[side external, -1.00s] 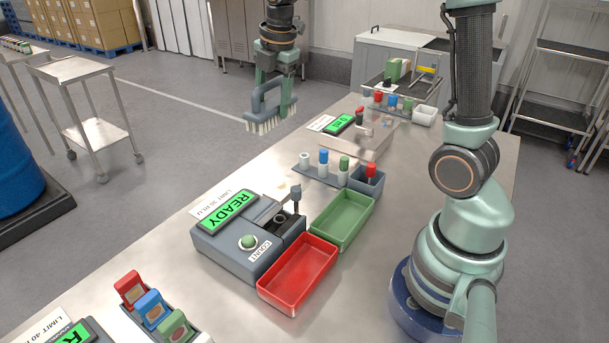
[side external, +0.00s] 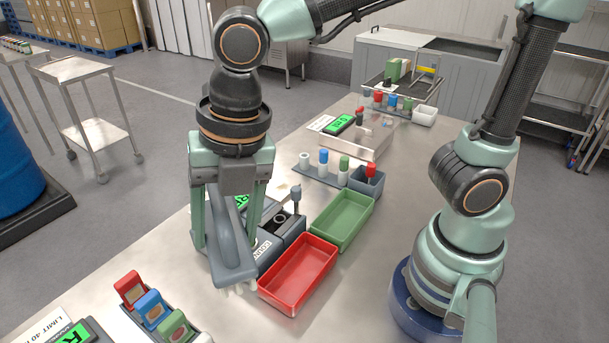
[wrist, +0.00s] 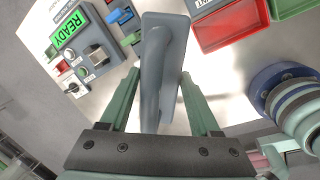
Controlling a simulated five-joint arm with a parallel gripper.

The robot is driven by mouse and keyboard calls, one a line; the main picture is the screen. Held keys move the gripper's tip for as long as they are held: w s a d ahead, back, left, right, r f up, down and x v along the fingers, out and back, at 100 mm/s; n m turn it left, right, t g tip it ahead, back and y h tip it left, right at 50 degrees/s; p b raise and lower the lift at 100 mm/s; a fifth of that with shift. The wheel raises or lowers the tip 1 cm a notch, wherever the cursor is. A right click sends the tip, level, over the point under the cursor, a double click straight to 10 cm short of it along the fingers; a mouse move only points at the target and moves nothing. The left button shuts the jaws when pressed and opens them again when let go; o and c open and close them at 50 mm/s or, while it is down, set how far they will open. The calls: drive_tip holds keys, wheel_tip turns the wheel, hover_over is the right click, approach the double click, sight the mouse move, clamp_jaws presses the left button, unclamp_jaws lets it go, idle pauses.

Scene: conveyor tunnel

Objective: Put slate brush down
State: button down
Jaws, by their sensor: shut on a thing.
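The slate brush (side external: 233,265) has a grey-blue body with a loop handle and pale bristles pointing down. My gripper (side external: 228,235) is shut on its handle, one finger on each side, in front of the grey device in the side view. The bristles are beside the left corner of the red tray; whether they touch the table cannot be told. In the wrist view the brush (wrist: 160,70) sits between the fingers of my gripper (wrist: 159,95), and its bristles are hidden.
The red tray (side external: 297,276) and green tray (side external: 343,219) stand right of the brush. The grey device (side external: 281,238) is partly hidden behind my gripper. Red, blue and green blocks (side external: 152,307) stand in a rack at the front left. Bare steel table lies in front of the red tray.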

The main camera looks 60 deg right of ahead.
drive_tip(key=shift+s+a+f, duration=0.15)
drive_tip(key=shift+s+f, duration=0.1)
drive_tip(key=shift+f, duration=0.1)
wheel_tip(320, 180, down, 19)
drive_tip(key=shift+f, duration=0.15)
idle(0.4)
drive_tip(key=shift+f, duration=0.15)
drive_tip(key=shift+c, duration=0.6)
unclamp_jaws()
